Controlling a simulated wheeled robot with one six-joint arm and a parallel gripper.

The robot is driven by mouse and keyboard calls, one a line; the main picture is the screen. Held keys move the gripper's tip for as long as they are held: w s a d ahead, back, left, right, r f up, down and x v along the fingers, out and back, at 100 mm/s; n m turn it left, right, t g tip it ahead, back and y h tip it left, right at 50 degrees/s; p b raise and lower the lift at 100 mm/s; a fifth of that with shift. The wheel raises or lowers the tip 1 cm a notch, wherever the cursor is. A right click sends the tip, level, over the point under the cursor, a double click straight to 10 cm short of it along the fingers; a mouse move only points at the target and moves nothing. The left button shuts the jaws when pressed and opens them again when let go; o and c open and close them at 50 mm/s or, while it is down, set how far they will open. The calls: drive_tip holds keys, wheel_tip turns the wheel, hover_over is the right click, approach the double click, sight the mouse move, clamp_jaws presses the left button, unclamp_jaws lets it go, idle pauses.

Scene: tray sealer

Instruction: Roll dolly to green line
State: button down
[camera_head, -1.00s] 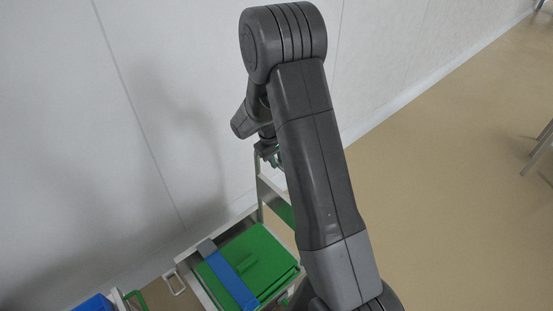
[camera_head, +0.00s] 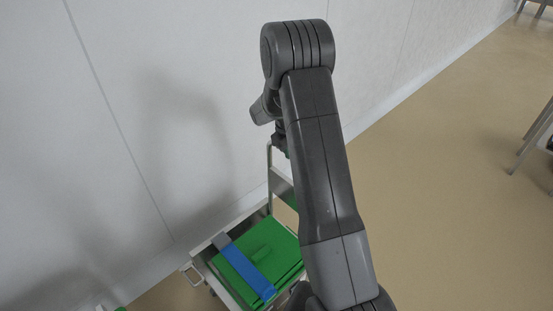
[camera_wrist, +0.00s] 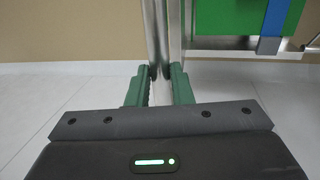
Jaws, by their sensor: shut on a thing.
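The dolly (camera_head: 204,262) is a metal-framed cart beside the wall in the head view. A green crate or lid (camera_head: 284,254) with a blue strap (camera_head: 240,265) across it lies on it. My gripper (camera_wrist: 160,73) is shut on a metal upright post of the dolly, between its green fingers. In the head view my gripper (camera_head: 281,143) is small and partly hidden at the top of the dolly's handle frame. The wrist view also shows the green crate (camera_wrist: 225,17) and blue strap (camera_wrist: 271,22) to the right of the post. No green line shows in these views.
A pale wall (camera_head: 150,100) runs close along the dolly's left side. Open tan floor (camera_head: 440,210) lies to the right. A metal-legged piece of furniture (camera_head: 535,135) stands at the right edge, and another is at the top right corner.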

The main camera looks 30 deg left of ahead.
drive_tip(key=w+d, duration=0.3)
drive_tip(key=w, duration=0.7)
drive_tip(key=shift+w+r, duration=0.15)
drive_tip(key=shift+w, duration=0.25)
drive_tip(key=c, duration=1.5)
unclamp_jaws()
drive_tip(key=shift+w, duration=0.1)
drive_tip(key=shift+c, duration=0.2)
drive_tip(key=shift+o, duration=1.2)
drive_tip(key=shift+d, duration=0.15)
wheel_tip(320, 180, up, 13)
drive_tip(key=s, duration=0.2)
drive_tip(key=shift+s+a+r, duration=0.2)
drive_tip(key=shift+s+a, duration=0.15)
drive_tip(key=shift+a, duration=0.05)
